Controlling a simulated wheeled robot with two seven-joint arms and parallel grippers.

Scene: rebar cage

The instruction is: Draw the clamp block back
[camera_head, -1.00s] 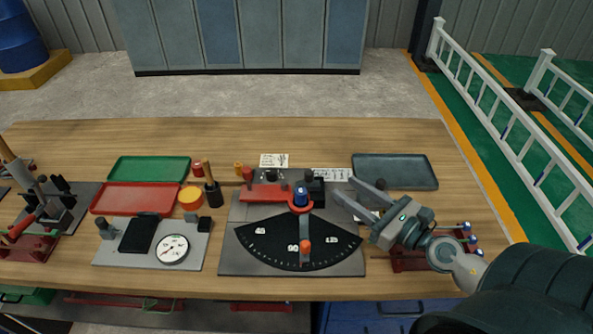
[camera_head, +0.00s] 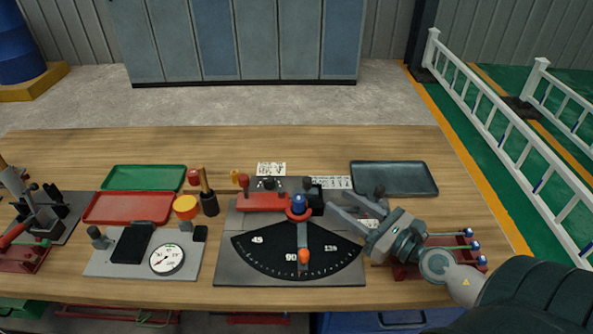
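The bending fixture (camera_head: 228,268) is a grey plate with a black angle dial (camera_head: 265,261). An orange-tipped lever (camera_head: 303,240) lies over the dial, and a blue-topped pivot (camera_head: 299,204) stands at its top. A red block (camera_head: 262,203) with a red-ball handle (camera_head: 243,182) sits left of the pivot. A black block (camera_head: 316,199) sits just right of the pivot; I cannot tell which one is the clamp block. My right gripper (camera_head: 338,201) is open and empty, its fingertips pointing left, a little right of the black block. My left gripper is out of view.
A dark tray (camera_head: 394,161) lies behind my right gripper. A red rack with blue-ended rods (camera_head: 447,246) is partly behind my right arm. Green (camera_head: 144,171) and red (camera_head: 128,221) trays and a dial gauge (camera_head: 167,260) lie at left. The wood behind the fixture is mostly clear.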

